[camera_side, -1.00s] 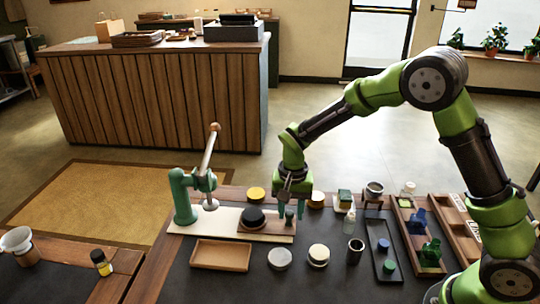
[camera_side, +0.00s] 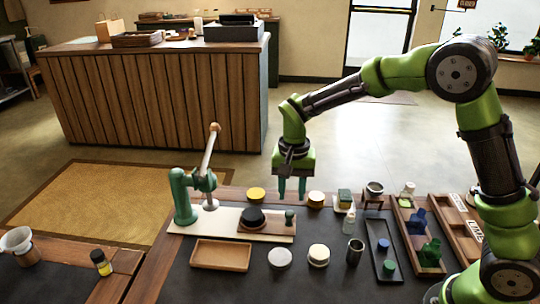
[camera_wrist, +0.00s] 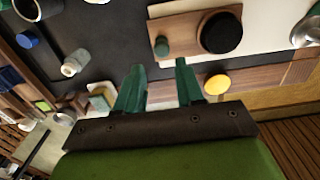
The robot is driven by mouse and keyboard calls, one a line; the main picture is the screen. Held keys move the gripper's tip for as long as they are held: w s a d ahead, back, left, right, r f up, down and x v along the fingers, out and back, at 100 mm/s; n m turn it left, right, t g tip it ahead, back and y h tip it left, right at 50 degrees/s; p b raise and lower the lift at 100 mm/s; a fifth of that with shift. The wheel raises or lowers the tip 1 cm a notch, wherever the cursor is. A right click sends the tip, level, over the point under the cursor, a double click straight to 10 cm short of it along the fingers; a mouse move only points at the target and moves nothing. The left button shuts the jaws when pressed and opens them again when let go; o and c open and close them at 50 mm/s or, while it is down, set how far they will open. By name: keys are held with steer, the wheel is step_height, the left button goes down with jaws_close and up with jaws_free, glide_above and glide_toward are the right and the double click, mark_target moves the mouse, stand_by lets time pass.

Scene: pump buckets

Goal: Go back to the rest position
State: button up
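My gripper (camera_side: 292,188) hangs fingers down above the back of the dark table, higher than the things below it. Its two green fingers are apart with nothing between them; the gap also shows in the wrist view (camera_wrist: 158,88). The green press (camera_side: 182,197) with its raised lever stands to the left on a pale board (camera_side: 222,222). A wooden block (camera_side: 262,229) on that board carries a black round piece (camera_side: 253,216) and a small green-knobbed piece (camera_side: 289,218). Both pieces also show in the wrist view, the black one (camera_wrist: 221,32) and the green one (camera_wrist: 161,46).
An empty wooden tray (camera_side: 220,256) lies in front. Yellow discs (camera_side: 256,194), a white-topped jar (camera_side: 319,255), a dark cup (camera_side: 355,252) and a black tray (camera_side: 384,251) surround it. Wooden racks (camera_side: 418,235) stand at right. The air around my gripper is clear.

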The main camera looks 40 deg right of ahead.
steer(key=s+d+r+n+t+y, duration=0.1)
steer(key=s+r+n+t, duration=0.1)
steer(key=s+r, duration=0.5)
steer(key=s+d+r+n+t+y, duration=0.1)
steer(key=s+r+t, duration=0.4)
steer(key=s, duration=0.7)
step_height(320, 180, up, 2)
steer(key=shift+s+d+r+n, duration=0.2)
steer(key=shift+d+n, duration=0.25)
steer(key=shift+n, duration=0.55)
